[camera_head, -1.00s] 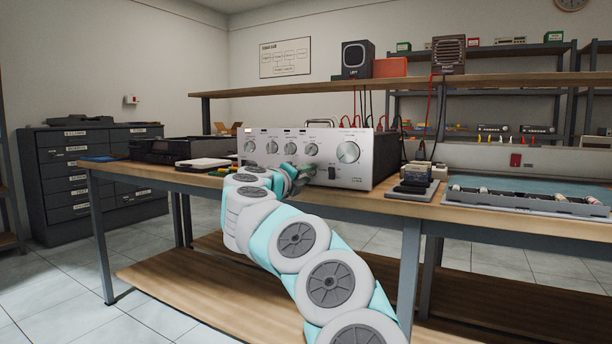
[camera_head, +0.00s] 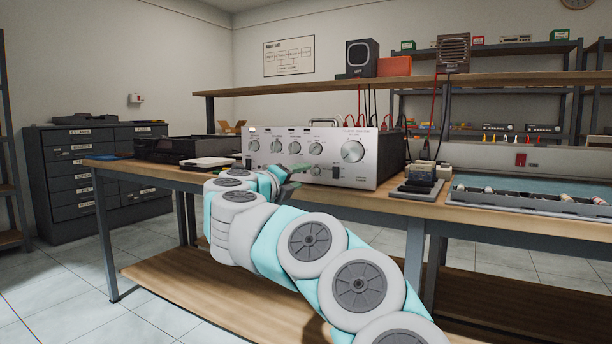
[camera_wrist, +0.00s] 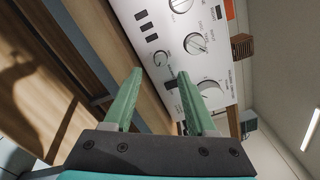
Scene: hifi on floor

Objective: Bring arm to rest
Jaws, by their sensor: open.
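My gripper (camera_head: 290,181) is in front of the silver hi-fi amplifier (camera_head: 376,160) on the workbench, at the height of its lower front. In the wrist view my gripper (camera_wrist: 158,95) has two green fingers spread apart with nothing between them. The amplifier's front panel (camera_wrist: 185,60), with its knobs and dark switches, lies beyond the fingertips, apparently clear of them. My arm reaches from the lower right of the head view toward the amplifier. The gripper's far side is partly hidden in the head view.
The wooden bench edge (camera_head: 400,205) runs below the amplifier, with a lower shelf (camera_head: 215,300) beneath. A parts tray (camera_head: 530,202) and a small dark device (camera_head: 420,185) stand to the right. A dark unit (camera_head: 175,150) is on the left. Floor in front is clear.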

